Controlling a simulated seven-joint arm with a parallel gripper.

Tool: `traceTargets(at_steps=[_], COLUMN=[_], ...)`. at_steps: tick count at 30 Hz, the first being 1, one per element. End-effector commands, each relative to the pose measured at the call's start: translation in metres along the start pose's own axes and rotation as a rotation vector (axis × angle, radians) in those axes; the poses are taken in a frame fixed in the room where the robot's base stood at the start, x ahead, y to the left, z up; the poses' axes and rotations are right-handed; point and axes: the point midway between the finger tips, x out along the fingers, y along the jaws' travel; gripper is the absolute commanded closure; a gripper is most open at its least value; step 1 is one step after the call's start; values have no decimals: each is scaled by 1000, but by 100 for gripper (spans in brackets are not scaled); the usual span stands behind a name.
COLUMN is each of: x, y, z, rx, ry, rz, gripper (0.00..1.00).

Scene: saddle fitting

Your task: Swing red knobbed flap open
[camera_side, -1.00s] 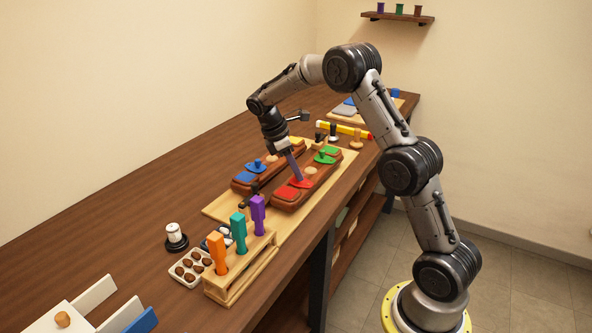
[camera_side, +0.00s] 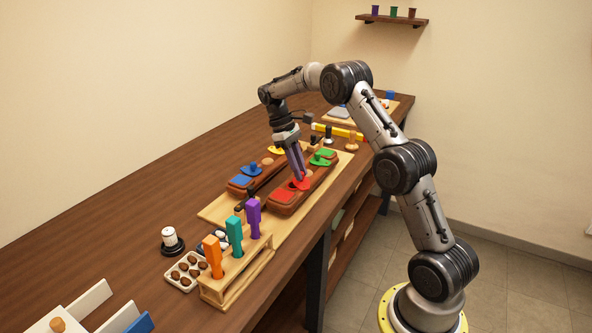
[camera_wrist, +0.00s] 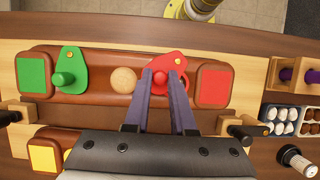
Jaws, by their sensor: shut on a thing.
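The red knobbed flap (camera_wrist: 174,60) lies on the near brown block, beside the red square pad (camera_wrist: 213,83). A small yellow pivot shows at its edge. In the side view the flap (camera_side: 300,184) is partly hidden by my gripper (camera_side: 301,178). In the wrist view my gripper (camera_wrist: 165,78) has its two grey-purple fingers on either side of the flap's round red knob (camera_wrist: 173,80), shut on it. The fingers cover part of the flap.
The same block carries a tan disc (camera_wrist: 123,79), a green knobbed flap (camera_wrist: 70,70) and a green pad (camera_wrist: 33,75). A second block with blue and yellow parts lies behind. A rack with orange, teal and purple handles (camera_side: 235,237) stands at the front left.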

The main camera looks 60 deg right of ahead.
Motion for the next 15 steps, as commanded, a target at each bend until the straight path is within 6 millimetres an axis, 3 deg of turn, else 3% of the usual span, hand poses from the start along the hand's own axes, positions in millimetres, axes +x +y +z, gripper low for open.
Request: traceTargets(at_steps=[15], x=[5], y=[12], z=[14], rx=[457], ry=[0], rz=[-189], gripper=[100])
